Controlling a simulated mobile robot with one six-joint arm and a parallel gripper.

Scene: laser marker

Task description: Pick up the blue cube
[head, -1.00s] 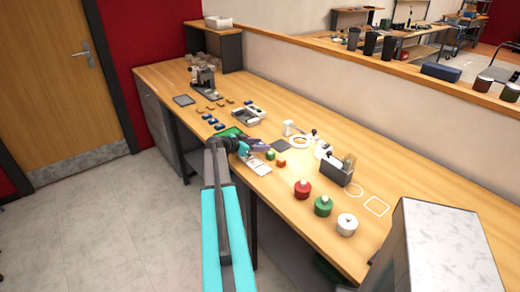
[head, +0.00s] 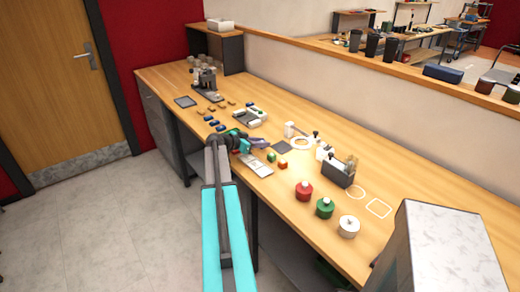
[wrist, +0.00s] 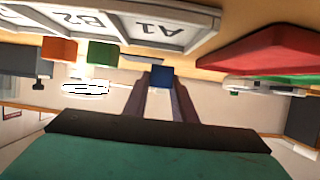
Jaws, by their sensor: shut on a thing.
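The blue cube (wrist: 162,77) is held between the two fingertips of my gripper (wrist: 160,84) in the wrist view. In the head view my gripper (head: 260,143) is over the workbench, and I cannot make out the cube there. A green cube (head: 271,157) and an orange-red cube (head: 283,164) stand on the bench just in front of the gripper. They also show in the wrist view, the green cube (wrist: 103,55) beside the orange-red cube (wrist: 60,50), both apart from my fingers.
A pale labelled tray (head: 256,166) lies near the bench edge; its A1 and B2 cells (wrist: 135,22) show in the wrist view. A dark square pad (head: 282,147) and a white ring (head: 301,143) lie beyond the gripper. Red (head: 303,190), green and white lidded pots stand to the right.

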